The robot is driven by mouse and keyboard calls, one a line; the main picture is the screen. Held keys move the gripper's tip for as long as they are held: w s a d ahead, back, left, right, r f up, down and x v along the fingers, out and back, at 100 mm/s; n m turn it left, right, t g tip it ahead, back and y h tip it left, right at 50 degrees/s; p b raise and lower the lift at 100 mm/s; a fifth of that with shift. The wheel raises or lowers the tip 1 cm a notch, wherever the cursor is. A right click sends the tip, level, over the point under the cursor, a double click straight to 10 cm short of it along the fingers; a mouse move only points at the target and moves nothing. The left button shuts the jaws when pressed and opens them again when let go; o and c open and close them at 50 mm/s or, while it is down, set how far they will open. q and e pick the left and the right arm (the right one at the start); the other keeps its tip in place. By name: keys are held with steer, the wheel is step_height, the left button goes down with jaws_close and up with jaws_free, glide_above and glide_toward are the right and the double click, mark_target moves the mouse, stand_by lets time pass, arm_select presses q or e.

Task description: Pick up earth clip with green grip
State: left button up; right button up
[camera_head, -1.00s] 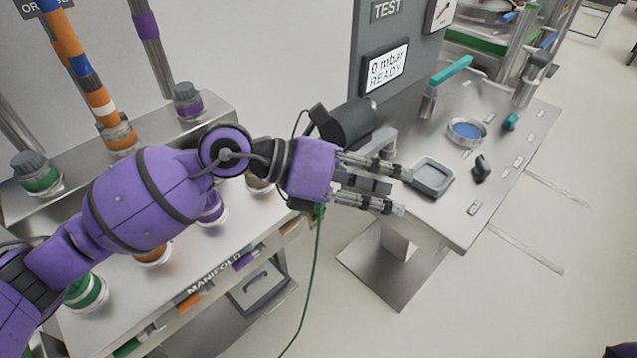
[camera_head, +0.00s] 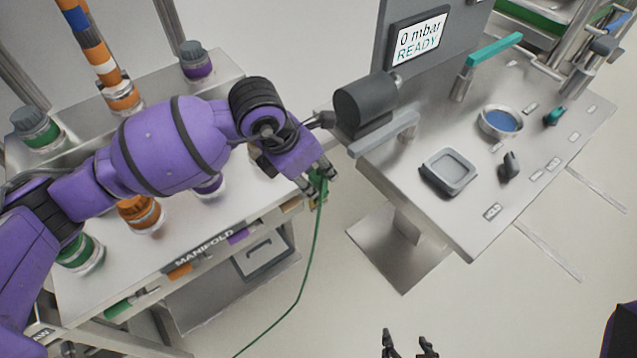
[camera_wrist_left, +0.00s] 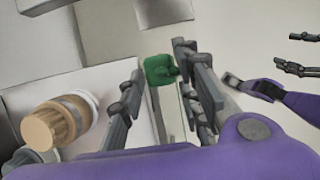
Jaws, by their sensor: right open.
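The earth clip's green grip (camera_head: 317,184) is at the front right edge of the manifold bench, with a green cable hanging from it to the floor. In the left wrist view the green grip (camera_wrist_left: 160,70) shows between the fingers, nearer the right one. My left gripper (camera_head: 325,176) is at the clip and points down; its fingers in the wrist view (camera_wrist_left: 157,62) are spread apart. I cannot tell whether a finger touches the grip. The clip's jaws are hidden. My right gripper (camera_head: 411,342) is open and empty over the floor at the bottom edge.
The manifold bench (camera_head: 110,265) carries several coloured capped ports below my left arm. A metal test table (camera_head: 470,235) stands to the right, with a dark cylinder (camera_head: 366,103), a grey tray (camera_head: 448,170) and a blue dish (camera_head: 500,122). The floor between them is clear.

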arm_select(q)
steer(key=shift+x, duration=1.85)
jaws_close()
steer(key=shift+r, duration=0.2)
step_height(320, 180, up, 3)
steer(key=shift+r, duration=0.1)
steer(key=s+a+r, duration=0.2)
steer(key=s+r, duration=0.2)
steer(key=s, duration=0.2)
steer(key=s+a+r, duration=0.3)
steer(key=s+r, duration=0.2)
steer(key=s, duration=0.2)
steer(key=shift+a+r, duration=0.2)
steer(key=shift+a, duration=0.05)
